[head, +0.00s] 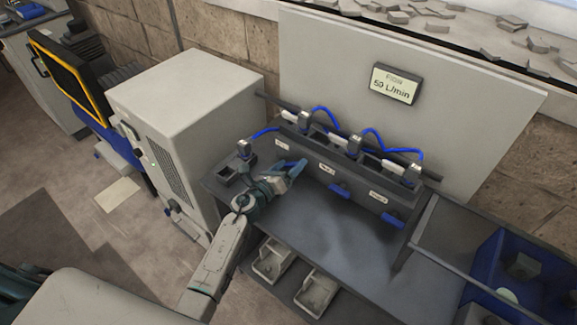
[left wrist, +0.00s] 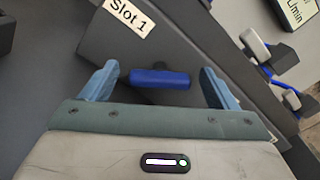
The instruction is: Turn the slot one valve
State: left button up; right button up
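The slot one valve has a blue bar handle (left wrist: 160,78), below the "Slot 1" label (left wrist: 130,15) in the left wrist view. My left gripper (head: 291,168) is at the left end of the dark manifold (head: 352,178) in the head view. Its fingers are open, one on each side of the blue handle, with gaps showing between them and the handle. In the head view the gripper hides most or all of this handle. My right gripper is not in view.
Two more blue handles (head: 340,190) (head: 393,220) sit further right on the manifold. A pale cabinet (head: 190,105) stands left of the bench. The dark bench top (head: 330,240) is clear in front.

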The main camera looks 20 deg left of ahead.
pick_arm(q)
jog(key=b+v, duration=0.1)
jog(key=v, duration=0.9)
jog(key=shift+s+a+b, duration=0.15)
jog(key=shift+s+b, duration=0.15)
jog(key=shift+s, duration=0.1)
